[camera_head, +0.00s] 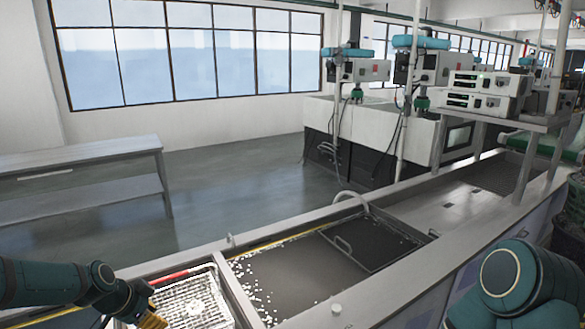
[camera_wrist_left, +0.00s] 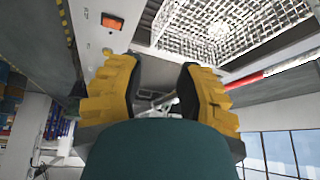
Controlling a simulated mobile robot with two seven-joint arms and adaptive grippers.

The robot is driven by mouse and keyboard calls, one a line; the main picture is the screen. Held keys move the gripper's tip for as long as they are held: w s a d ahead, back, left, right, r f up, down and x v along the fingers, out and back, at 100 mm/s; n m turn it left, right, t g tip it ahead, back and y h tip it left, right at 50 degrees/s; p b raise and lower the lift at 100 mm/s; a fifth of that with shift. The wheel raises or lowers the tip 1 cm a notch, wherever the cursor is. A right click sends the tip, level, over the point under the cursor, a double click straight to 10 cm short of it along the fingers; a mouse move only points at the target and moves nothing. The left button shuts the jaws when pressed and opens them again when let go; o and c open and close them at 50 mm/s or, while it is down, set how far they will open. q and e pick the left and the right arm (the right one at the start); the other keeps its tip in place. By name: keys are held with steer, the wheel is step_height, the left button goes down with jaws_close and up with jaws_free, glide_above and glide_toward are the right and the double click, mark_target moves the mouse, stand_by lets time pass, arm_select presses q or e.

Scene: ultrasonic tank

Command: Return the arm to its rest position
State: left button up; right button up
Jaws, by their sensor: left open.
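My left arm comes in from the lower left in the head view. Its gripper (camera_head: 150,320), with yellow fingers, is at the bottom edge, just left of a wire basket (camera_head: 195,305). The left wrist view shows the same gripper (camera_wrist_left: 160,88) with its two yellow fingers apart and nothing between them. The basket (camera_wrist_left: 225,28) is apart from the fingers, at the top of that view. My right arm shows only as a teal link at the lower right of the head view. Its gripper is out of view.
The basket has a red bar (camera_head: 168,276) along its edge. A tank (camera_head: 285,285) with white specks lies right of it, partly under a lid with a handle (camera_head: 365,243). A grey bench (camera_head: 85,152) stands at the left, with open floor (camera_head: 240,170) between.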

arm_select(q)
steer(key=s+d+f+n+g+h, duration=0.1)
steer(key=s+d+f+n, duration=0.3)
steer(key=s+d+f, duration=0.5)
steer(key=s+d+f+n+g, duration=0.2)
steer(key=s+d+f+n, duration=0.3)
steer(key=f, duration=0.6)
steer(key=s+d+f+n+g, duration=0.1)
steer(key=s+d+f, duration=0.15)
steer(key=s, duration=0.35)
steer(key=s+d+f+n, duration=0.1)
steer(key=s+d+f, duration=0.1)
steer(key=s+d, duration=0.3)
steer(key=w+d+f+t+b, duration=0.1)
steer(key=w+f+b, duration=0.3)
steer(key=b, duration=0.6)
steer(key=shift+w+d+f+m+y, duration=0.2)
steer(key=shift+w+f+m+y, duration=0.15)
steer(key=shift+f, duration=0.25)
arm_select(e)
step_height(320, 180, down, 11)
steer(key=s, duration=0.1)
steer(key=shift+a, duration=0.3)
arm_select(q)
steer(key=shift+s, duration=0.1)
arm_select(e)
steer(key=shift+r, duration=0.15)
